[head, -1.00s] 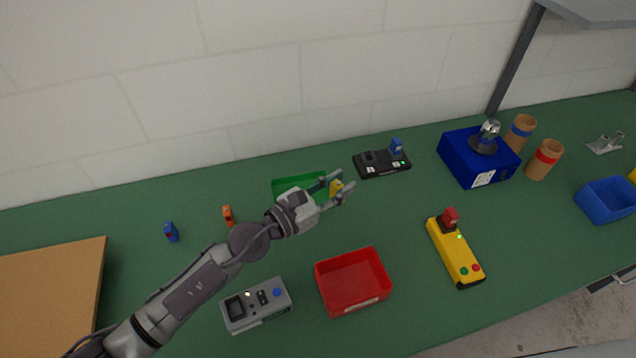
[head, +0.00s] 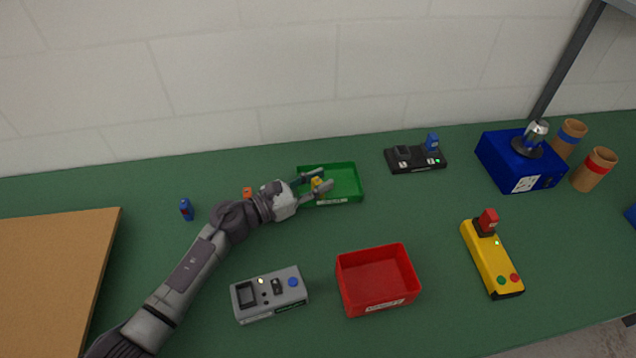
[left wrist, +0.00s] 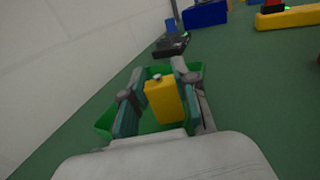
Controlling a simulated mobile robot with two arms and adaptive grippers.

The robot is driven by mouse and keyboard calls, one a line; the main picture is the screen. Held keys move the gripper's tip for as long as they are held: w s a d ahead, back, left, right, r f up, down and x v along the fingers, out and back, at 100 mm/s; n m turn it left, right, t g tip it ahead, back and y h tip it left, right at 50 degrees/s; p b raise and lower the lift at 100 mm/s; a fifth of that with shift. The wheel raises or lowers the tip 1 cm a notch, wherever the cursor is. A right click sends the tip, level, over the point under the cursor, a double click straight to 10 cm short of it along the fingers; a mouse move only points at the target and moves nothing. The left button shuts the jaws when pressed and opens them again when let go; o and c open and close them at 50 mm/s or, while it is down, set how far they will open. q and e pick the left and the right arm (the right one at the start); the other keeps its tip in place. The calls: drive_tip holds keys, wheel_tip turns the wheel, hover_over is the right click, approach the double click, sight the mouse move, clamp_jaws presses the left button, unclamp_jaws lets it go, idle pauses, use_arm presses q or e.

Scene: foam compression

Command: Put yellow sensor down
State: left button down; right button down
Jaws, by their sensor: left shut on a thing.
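The yellow sensor (head: 316,184) is between the fingers of my left gripper (head: 318,183), which is shut on it. In the left wrist view the yellow sensor (left wrist: 163,101) stands between the two fingers, with the green tray (left wrist: 191,71) around and below it. In the head view the green tray (head: 346,183) lies on the table near the wall, and the gripper is over its left part. I cannot tell whether the sensor touches the tray floor. My right gripper is not in view.
A red tray (head: 378,279) and a grey device (head: 270,294) stand in front. A black device (head: 415,158), a blue box (head: 519,162) and a yellow device (head: 490,260) are to the right. An orange sensor (head: 247,193) and a blue sensor (head: 186,209) stand left.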

use_arm(q)
drive_tip(key=shift+f, duration=0.25)
drive_tip(key=shift+f, duration=0.15)
drive_tip(key=c, duration=0.9)
unclamp_jaws()
drive_tip(key=b+v, duration=0.1)
drive_tip(key=v, duration=0.6)
drive_tip(key=shift+s+a, duration=0.15)
drive_tip(key=shift+a, duration=0.05)
